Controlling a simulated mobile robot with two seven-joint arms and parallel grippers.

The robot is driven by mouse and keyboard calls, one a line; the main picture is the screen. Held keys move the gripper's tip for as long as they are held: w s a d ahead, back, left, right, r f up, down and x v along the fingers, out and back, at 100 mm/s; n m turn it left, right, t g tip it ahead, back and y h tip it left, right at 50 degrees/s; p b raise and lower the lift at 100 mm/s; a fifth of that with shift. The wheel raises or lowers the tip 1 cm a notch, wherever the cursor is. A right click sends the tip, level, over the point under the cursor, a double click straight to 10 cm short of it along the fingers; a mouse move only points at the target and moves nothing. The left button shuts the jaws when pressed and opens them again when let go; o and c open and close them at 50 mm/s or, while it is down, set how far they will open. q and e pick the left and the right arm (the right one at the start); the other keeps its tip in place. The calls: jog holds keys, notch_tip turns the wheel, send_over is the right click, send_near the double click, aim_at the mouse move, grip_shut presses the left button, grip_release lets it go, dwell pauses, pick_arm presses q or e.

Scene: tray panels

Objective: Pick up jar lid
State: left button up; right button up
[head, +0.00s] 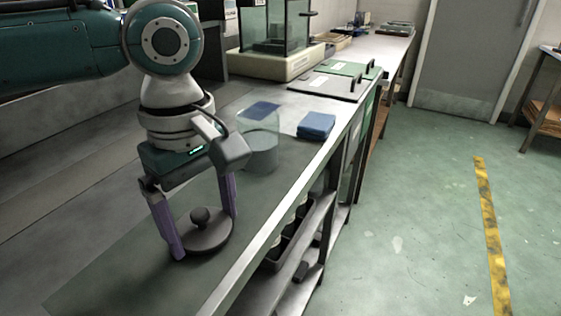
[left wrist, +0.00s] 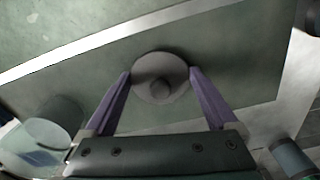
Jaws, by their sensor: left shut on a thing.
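The jar lid (head: 213,240) is a dark grey disc with a round knob on top. It lies flat, knob up, between the purple fingers of my left gripper (head: 206,234). The gripper is shut on the lid, with one finger at each side of its rim. The left wrist view also shows the lid (left wrist: 161,66) between the fingertips. I cannot tell whether it touches the bench. A clear glass jar (head: 259,143), open at the top, stands behind and to the right of the lid. My right gripper is not in view.
A folded blue cloth (head: 316,125) lies near the bench's right edge. Grey and green panels with black handles (head: 326,85) and a glass case (head: 275,30) stand farther back. A shelf below holds dark containers. The floor at right is clear.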

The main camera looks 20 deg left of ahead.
pick_arm(q)
jog(key=shift+c, duration=0.7)
